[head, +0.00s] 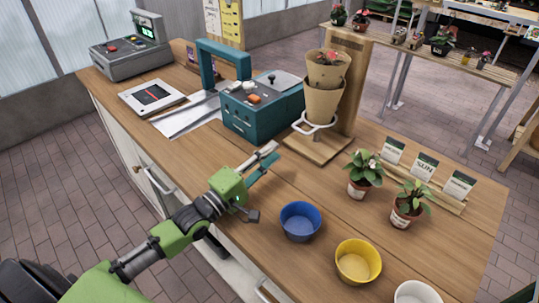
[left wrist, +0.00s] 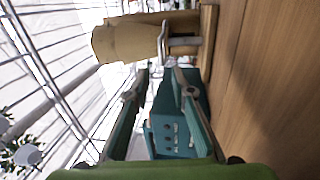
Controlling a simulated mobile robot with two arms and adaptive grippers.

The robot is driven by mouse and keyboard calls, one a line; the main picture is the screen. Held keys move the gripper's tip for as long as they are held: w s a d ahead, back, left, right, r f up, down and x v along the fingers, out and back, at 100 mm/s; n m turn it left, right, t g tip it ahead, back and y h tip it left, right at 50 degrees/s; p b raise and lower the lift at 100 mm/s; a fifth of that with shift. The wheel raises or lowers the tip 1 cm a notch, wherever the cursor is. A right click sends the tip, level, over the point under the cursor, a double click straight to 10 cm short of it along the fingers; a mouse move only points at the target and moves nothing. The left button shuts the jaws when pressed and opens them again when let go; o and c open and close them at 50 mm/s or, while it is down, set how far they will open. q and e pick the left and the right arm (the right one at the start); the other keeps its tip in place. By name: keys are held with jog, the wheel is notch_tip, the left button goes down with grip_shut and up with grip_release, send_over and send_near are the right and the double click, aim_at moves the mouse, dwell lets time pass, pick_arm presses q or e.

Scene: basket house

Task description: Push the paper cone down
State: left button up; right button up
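The brown paper cone (head: 321,104) stands in a pale ring holder (head: 304,128) on a wooden stand (head: 318,152). A brown pot-shaped piece (head: 328,74) with a small red-flowered plant sits in its top. In the left wrist view the cone (left wrist: 125,38) lies sideways in the picture, beyond the fingertips. My left gripper (head: 273,157) is over the counter, in front of and left of the stand, apart from the cone. Its two fingers (left wrist: 162,75) are spread with nothing between them. My right gripper is in neither view.
A teal machine (head: 258,117) stands left of the stand. A blue bowl (head: 300,222), a yellow bowl (head: 358,262) and a white bowl (head: 417,293) line the front right. Two potted plants (head: 362,178) (head: 408,206) and seed packets (head: 422,167) stand at right.

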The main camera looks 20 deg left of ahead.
aim_at(301, 131)
pick_arm(q)
jog(key=shift+r, duration=0.1)
notch_tip(301, 131, up, 9)
jog(key=m+g+h+b, duration=0.3)
jog(key=m+h, duration=0.5)
jog(key=m, duration=2)
jog(key=w+a+f+m+g+y, duration=0.1)
jog(key=a+f+m+g+y, duration=0.35)
jog(key=m, duration=0.65)
jog(key=shift+m, duration=0.3)
jog(key=p+x, duration=0.3)
jog(key=x, duration=1)
jog(key=shift+w+d, duration=0.25)
jog(key=shift+w, duration=0.05)
